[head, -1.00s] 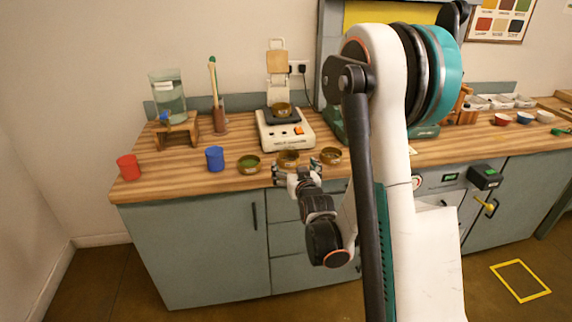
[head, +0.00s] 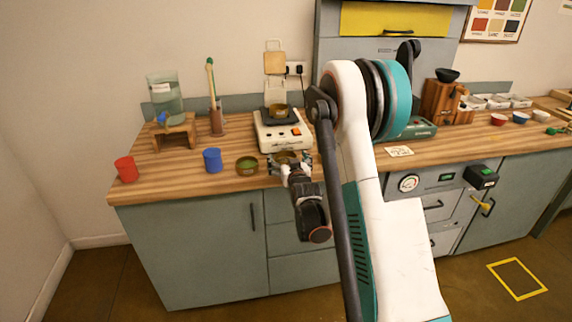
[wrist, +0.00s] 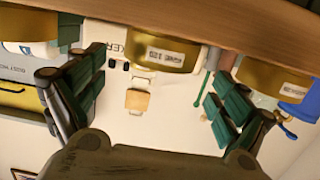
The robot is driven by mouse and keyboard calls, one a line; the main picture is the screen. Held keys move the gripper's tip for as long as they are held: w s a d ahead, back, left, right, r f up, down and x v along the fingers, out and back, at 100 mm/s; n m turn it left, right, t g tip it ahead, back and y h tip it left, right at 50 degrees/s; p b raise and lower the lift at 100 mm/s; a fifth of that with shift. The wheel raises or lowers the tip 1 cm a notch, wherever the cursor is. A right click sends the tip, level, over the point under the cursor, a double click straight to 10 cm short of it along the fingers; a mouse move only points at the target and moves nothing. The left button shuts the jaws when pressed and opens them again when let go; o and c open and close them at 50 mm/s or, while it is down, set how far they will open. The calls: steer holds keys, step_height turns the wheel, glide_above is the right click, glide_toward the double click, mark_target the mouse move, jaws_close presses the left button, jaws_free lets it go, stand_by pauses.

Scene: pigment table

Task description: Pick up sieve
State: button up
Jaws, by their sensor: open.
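A brass sieve (head: 285,155) stands near the front edge of the wooden bench, with my gripper (head: 289,164) at it. In the wrist view, which is upside down, the labelled brass sieve (wrist: 160,52) lies between the two spread fingers of my gripper (wrist: 155,97). The fingers are apart with no visible grip on it. Another round brass vessel (head: 247,166), greenish inside, stands to the left; it also shows in the wrist view (wrist: 265,75). A third brass vessel (wrist: 30,25) is at the wrist view's left and hidden in the head view.
A blue cup (head: 213,160) and a red cup (head: 126,169) stand farther left. A wooden stand (head: 174,133) bears a water jar (head: 164,95). The bench front edge is close to my gripper.

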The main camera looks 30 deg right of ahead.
mark_target(284, 152)
steer(key=w, duration=0.1)
steer(key=w+f+b, duration=0.1)
steer(key=w+d, duration=0.1)
steer(key=shift+w+d+f+b, duration=0.1)
steer(key=shift+w+f+b, duration=0.1)
steer(key=shift+f+b, duration=0.15)
steer(key=shift+w+r, duration=0.1)
steer(key=shift+w, duration=0.15)
steer(key=c, duration=1.2)
